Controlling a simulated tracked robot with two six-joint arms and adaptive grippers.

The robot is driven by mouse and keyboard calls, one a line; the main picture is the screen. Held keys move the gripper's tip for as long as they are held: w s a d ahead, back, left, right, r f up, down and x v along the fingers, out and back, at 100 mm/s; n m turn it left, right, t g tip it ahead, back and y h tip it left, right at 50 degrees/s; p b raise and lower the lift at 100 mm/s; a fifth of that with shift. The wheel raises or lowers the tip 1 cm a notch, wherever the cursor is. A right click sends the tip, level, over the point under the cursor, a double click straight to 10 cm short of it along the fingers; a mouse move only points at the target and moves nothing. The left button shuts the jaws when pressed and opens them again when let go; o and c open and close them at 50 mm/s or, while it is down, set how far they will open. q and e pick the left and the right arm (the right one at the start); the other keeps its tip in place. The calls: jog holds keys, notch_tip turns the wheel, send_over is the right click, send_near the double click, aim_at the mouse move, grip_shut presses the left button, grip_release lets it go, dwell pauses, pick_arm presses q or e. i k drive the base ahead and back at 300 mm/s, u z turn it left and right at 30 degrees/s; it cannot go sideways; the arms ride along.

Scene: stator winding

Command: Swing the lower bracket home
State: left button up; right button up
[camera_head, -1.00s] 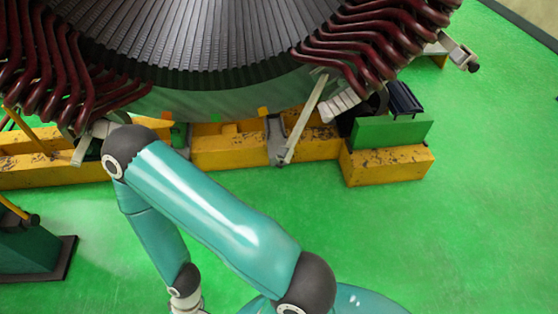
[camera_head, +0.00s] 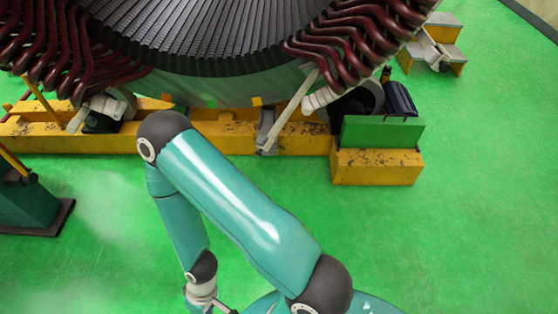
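The large stator (camera_head: 215,35), with a dark ribbed bore and dark red winding bars (camera_head: 360,40), fills the top of the head view. A pale straight bar (camera_head: 294,108) slants from the lower right windings to a grey clamp-like piece (camera_head: 267,130) on the yellow base. I cannot tell which part is the lower bracket. My teal arm (camera_head: 235,195) bends in front of the base, its silver wrist (camera_head: 203,292) near the bottom edge, apart from the stator. Neither gripper's fingers show.
The yellow base beam (camera_head: 222,132) runs under the stator. A green block (camera_head: 382,132) sits on a yellow block (camera_head: 377,167) at right. A dark green stand (camera_head: 28,205) is at left. Green floor is open at right.

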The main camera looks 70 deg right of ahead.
aim_at(282, 120)
jog(key=u, duration=0.1)
jog(key=k, duration=0.3)
jog(key=z, duration=0.8)
jog(key=i, duration=1)
jog(key=z, duration=0.95)
jog(key=i, duration=0.25)
jog(key=z, duration=0.05)
jog(key=k, duration=0.85)
jog(key=z, duration=0.15)
jog(key=i, duration=0.9)
jog(key=u, duration=0.05)
